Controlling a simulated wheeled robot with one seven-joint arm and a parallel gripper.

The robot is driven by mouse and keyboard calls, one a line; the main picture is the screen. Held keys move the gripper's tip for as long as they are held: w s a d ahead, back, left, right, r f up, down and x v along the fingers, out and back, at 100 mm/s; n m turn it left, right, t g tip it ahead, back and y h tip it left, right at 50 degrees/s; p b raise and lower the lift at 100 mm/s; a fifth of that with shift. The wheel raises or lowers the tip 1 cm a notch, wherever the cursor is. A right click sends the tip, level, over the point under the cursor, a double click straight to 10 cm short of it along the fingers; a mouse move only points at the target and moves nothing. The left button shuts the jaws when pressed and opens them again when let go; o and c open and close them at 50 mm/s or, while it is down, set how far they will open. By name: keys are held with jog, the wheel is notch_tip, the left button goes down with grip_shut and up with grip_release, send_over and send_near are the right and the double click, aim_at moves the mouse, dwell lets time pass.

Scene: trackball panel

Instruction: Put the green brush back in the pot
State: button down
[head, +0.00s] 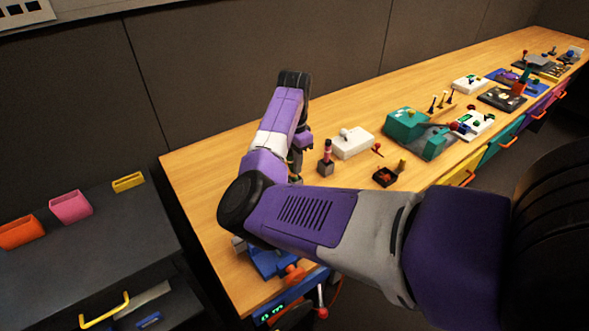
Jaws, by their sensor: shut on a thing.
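My gripper (301,146) is over the left part of the wooden bench, pointing down, mostly hidden by my own wrist and forearm. It is shut on a slim dark green thing (291,157), which appears to be the green brush; only a small part of it shows. Just right of my gripper, a small grey block-like pot (325,168) stands on the bench with a pink-and-dark handle upright in it. I cannot tell whether the green brush touches anything below, because my arm hides its lower end.
A teal unit (405,124) and several panels lie farther along the bench. A blue device (270,263) is at the near edge. A dark cabinet (85,235) stands left.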

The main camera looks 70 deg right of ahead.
aim_at(290, 156)
jog(key=shift+f+p, duration=0.5)
jog(key=shift+f, duration=0.9)
jog(key=c, duration=1.3)
grip_release()
jog(key=shift+f, duration=0.1)
jog(key=shift+f+b, duration=0.1)
jog(key=shift+b, duration=0.2)
jog(key=shift+f+b, duration=0.15)
jog(key=shift+b, duration=0.2)
notch_tip(290, 156, up, 8)
jog(key=shift+w+r+b, duration=0.1)
jog(key=shift+w+b, duration=0.05)
jog(key=shift+b, duration=0.2)
